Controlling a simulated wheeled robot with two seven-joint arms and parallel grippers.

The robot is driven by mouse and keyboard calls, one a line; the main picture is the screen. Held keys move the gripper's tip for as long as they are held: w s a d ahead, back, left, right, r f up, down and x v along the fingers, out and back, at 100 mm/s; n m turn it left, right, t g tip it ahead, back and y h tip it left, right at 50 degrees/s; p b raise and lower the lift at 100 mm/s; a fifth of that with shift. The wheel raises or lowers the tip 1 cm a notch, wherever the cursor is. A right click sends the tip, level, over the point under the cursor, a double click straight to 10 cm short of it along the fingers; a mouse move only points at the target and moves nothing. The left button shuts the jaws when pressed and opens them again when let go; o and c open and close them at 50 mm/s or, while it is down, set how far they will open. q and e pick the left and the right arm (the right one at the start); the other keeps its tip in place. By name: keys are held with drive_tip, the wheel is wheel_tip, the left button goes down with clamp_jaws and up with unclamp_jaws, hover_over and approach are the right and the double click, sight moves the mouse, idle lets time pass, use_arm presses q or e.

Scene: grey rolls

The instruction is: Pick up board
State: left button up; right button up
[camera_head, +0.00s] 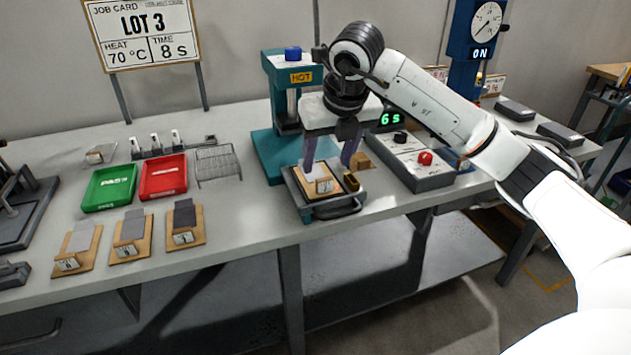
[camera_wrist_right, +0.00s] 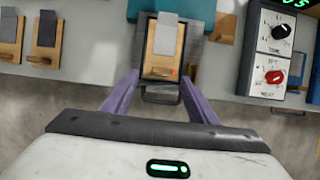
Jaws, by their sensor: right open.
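The board also shows in the right wrist view (camera_wrist_right: 158,70), upper middle. My right gripper (camera_head: 328,165) is open above the tray, its two purple fingers apart, one toward each side of the board. The fingers also show in the right wrist view (camera_wrist_right: 160,80), with nothing held between them. In the head view they hide part of the tray's back. My left gripper is not in view.
The teal press (camera_head: 290,80) stands behind the tray. A control box (camera_head: 420,165) with knobs is to its right. Several boards (camera_head: 130,235), a green tray (camera_head: 110,187), a red tray (camera_head: 163,177) and a wire rack (camera_head: 217,163) are to the left.

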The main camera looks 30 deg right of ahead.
sight(325, 179)
drive_tip(key=shift+x, duration=0.9)
drive_tip(key=x, duration=0.4)
drive_tip(key=shift+s+d+f, duration=0.2)
drive_tip(key=shift+s+d, duration=0.05)
drive_tip(key=shift+w+f, duration=0.25)
drive_tip(key=shift+f, duration=0.2)
drive_tip(key=c, duration=1.2)
